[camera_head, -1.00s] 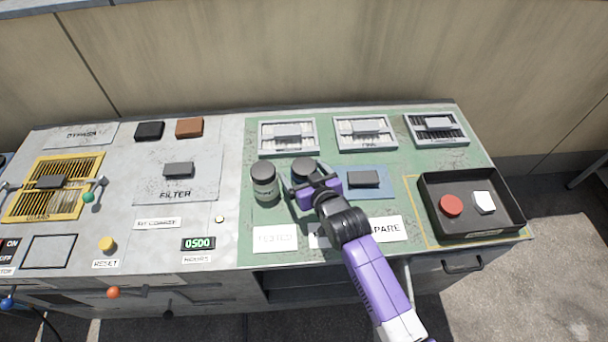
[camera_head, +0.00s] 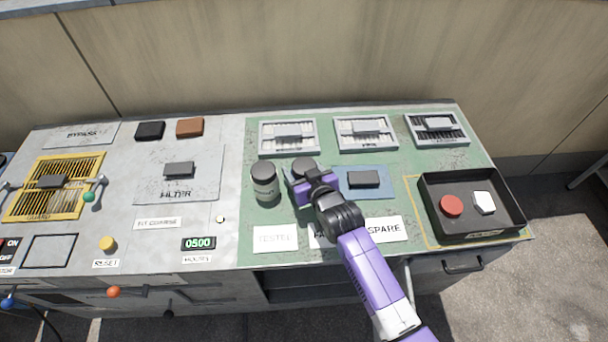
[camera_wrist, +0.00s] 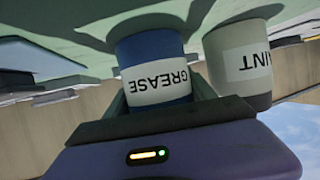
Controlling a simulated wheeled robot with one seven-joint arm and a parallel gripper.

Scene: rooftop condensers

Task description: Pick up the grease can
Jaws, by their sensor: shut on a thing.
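The grease can (camera_wrist: 155,70) is blue with a white label reading GREASE, upside down in the wrist view. In the head view its dark lid (camera_head: 304,165) shows just beyond my gripper (camera_head: 306,185), which hides most of its body. My gripper is shut on the grease can, with a finger on each side of it in the wrist view. The can appears still at the level of the green mat. A second can (camera_head: 264,182), grey with a pale label, stands to the left. In the wrist view this paint can (camera_wrist: 241,65) is close beside the grease can.
A blue pad with a dark block (camera_head: 363,179) lies right of my gripper. A black tray (camera_head: 430,222) holds a red round piece and a white piece. Several framed vents (camera_head: 289,151) line the back. Labels lie at the front of the green mat (camera_head: 246,215).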

